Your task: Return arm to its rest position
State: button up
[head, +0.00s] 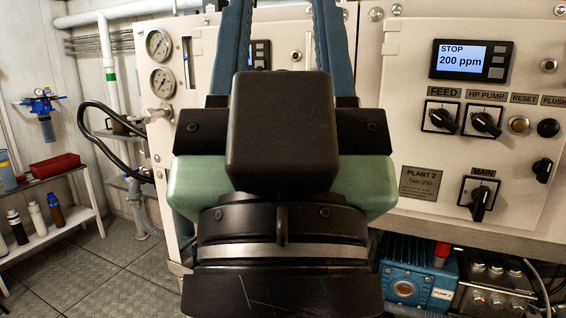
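My gripper (282,35) fills the middle of the head view, seen from behind and pointing away from me toward the panel. Its two blue fingers stand wide apart, with only the panel visible between them, so it looks open and empty. The fingertips run out of the top of the picture. The dark housing and green sides of my arm's end hide the middle of the panel. I cannot tell how far the fingers are from the panel.
The Plant 2 control panel (403,150) is at right, its display (465,60) reading STOP, 200 ppm. A blue pump (415,275) sits below it. Two gauges (160,62) and a black hose (92,135) are at left. A shelf (60,232) holds bottles and a red tray (55,163). Floor (110,275) shows clear at lower left.

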notch_tip(320, 180, up, 18)
jog(key=p, duration=1.5)
jog(key=shift+f, duration=0.1)
